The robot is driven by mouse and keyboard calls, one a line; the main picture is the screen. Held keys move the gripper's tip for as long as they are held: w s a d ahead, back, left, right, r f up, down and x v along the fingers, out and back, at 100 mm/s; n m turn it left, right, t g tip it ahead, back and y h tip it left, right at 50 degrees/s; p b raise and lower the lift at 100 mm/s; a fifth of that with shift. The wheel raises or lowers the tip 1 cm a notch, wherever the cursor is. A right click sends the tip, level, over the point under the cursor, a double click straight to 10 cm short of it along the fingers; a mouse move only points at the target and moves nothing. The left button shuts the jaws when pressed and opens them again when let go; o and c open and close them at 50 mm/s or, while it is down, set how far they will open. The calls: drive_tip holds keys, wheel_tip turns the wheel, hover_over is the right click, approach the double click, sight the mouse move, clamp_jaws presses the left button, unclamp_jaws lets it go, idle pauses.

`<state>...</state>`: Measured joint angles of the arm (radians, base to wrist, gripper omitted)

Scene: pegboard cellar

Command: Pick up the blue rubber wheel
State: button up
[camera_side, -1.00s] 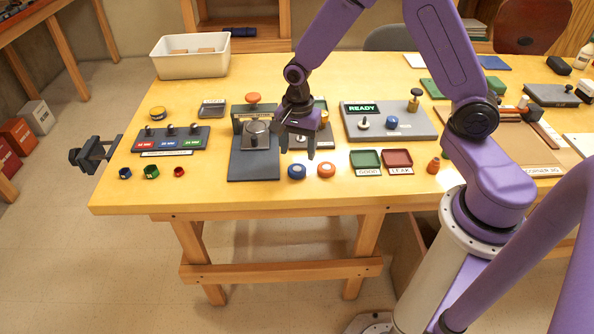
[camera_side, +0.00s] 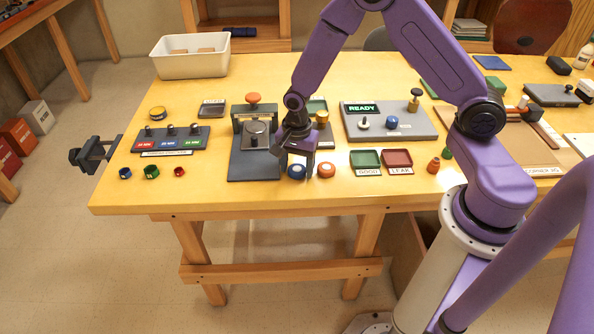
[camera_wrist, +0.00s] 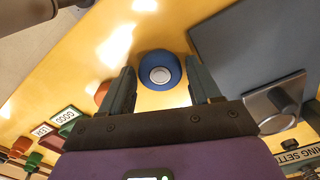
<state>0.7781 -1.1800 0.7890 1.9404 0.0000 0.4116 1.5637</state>
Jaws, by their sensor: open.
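The blue rubber wheel (camera_side: 297,171) lies flat on the wooden table near its front edge, with a pale hub on top. In the wrist view the blue wheel (camera_wrist: 159,70) shows between and just beyond the fingertips. My gripper (camera_side: 297,172) points down over the wheel, open and empty, its fingers to either side. In the wrist view my gripper (camera_wrist: 163,78) has one dark finger on each side of the wheel, with gaps visible. I cannot tell exactly how high the tips are above the table.
An orange wheel (camera_side: 326,170) lies close on the right. A dark plate with a press (camera_side: 252,168) stands close on the left. Green and red trays (camera_side: 397,158) labelled GOOD and LEAK are further right. The table's front strip is clear.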

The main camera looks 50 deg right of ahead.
drive_tip(key=c, duration=0.8)
